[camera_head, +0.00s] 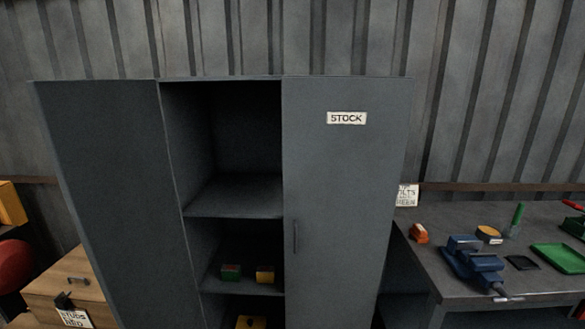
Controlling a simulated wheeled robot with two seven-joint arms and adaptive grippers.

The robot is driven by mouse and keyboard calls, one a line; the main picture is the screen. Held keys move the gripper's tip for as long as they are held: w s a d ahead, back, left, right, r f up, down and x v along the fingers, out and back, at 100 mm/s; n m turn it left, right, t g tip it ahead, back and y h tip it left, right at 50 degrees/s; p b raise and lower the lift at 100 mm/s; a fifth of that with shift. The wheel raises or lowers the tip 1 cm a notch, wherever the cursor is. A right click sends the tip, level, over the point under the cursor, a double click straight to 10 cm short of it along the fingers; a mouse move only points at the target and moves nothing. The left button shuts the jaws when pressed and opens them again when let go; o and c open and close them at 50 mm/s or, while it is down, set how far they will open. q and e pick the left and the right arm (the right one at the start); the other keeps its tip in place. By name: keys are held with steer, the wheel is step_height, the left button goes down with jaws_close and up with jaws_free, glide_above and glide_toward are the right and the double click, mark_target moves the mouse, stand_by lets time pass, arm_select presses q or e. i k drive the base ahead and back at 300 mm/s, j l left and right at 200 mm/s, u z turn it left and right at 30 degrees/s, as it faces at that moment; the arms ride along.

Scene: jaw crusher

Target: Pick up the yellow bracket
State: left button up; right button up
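A yellow piece with a dark spot (250,322) shows at the bottom edge of the view, low inside the grey cabinet (345,200). It is cut off by the frame, and I cannot tell whether it is the bracket. Neither of my grippers is in view.
The cabinet's right door, marked STOCK, is shut; its left part stands open. A workbench (510,285) at right holds a blue vise (474,262), a green tray (560,258) and small items.

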mark_target(265, 274)
steer(key=j+z, duration=0.15)
steer(key=j, duration=0.6)
steer(key=j+z, duration=0.15)
steer(key=j, duration=0.6)
steer(key=j+z, duration=0.1)
steer(key=j, duration=0.65)
steer(key=k+j+z, duration=0.15)
steer(key=j, duration=0.6)
steer(key=k+l, duration=0.1)
steer(key=l, duration=0.2)
steer(key=k+l, duration=0.1)
steer(key=l, duration=0.2)
